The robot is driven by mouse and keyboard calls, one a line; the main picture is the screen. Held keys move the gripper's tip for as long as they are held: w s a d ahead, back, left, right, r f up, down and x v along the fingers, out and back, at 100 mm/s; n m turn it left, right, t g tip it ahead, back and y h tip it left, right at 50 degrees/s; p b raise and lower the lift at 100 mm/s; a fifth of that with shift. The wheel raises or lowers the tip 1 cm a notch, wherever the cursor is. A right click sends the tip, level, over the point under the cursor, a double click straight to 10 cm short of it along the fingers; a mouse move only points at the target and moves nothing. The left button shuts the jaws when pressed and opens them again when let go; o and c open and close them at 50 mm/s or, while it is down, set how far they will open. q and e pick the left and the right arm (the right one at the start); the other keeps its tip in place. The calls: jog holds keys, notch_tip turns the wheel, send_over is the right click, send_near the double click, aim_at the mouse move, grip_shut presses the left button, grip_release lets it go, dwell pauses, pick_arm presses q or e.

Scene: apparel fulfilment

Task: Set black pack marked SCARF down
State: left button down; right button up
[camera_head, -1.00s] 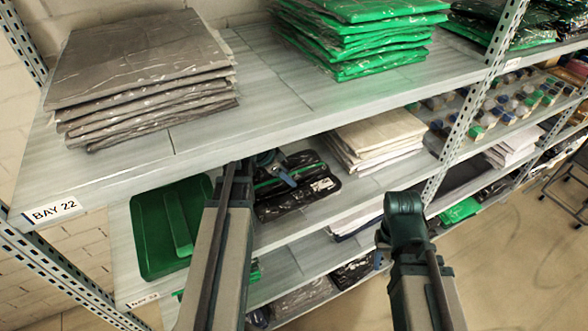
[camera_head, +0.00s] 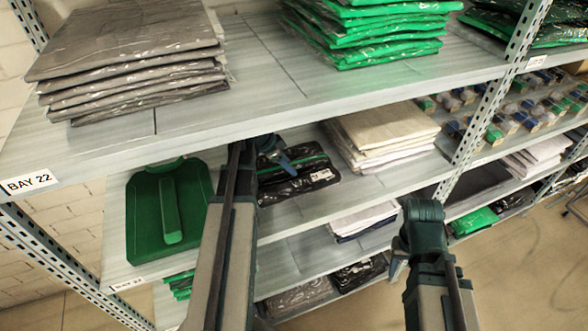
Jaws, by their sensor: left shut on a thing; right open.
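The black pack (camera_head: 298,176) has a glossy wrap, a green stripe and a small white label; I cannot read its name. It is at the middle shelf (camera_head: 375,184), between a green flat panel and a cream stack. My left gripper (camera_head: 283,162), with bluish fingers, is at the pack's far left part and shut on it. My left arm hides the pack's left edge. I cannot tell whether the pack's underside touches the shelf. My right arm comes in at the lower right; its gripper is hidden from view.
The upper shelf (camera_head: 200,115) overhangs the middle one, with grey packs (camera_head: 130,62) and green packs (camera_head: 370,30) on it. The green panel (camera_head: 150,225) is left of my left arm. Cream packs (camera_head: 385,132) lie right of the black pack. A perforated post (camera_head: 492,100) stands further right.

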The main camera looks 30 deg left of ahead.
pick_arm(q)
jog(key=shift+s+a, duration=0.2)
jog(key=shift+a, duration=0.05)
jog(key=shift+d+f, duration=0.1)
jog(key=shift+f, duration=0.05)
jog(key=shift+c, duration=1)
grip_release()
jog(key=shift+r+p, duration=0.45)
jog(key=shift+r, duration=0.1)
jog(key=p+v, duration=0.3)
jog(key=v, duration=0.1)
jog(key=shift+r+p, duration=0.2)
jog(key=shift+p, duration=0.2)
jog(key=s+a, duration=0.8)
jog(key=s, duration=0.1)
jog(key=shift+s, duration=0.25)
jog(key=shift+a+f, duration=0.1)
jog(key=shift+f, duration=0.05)
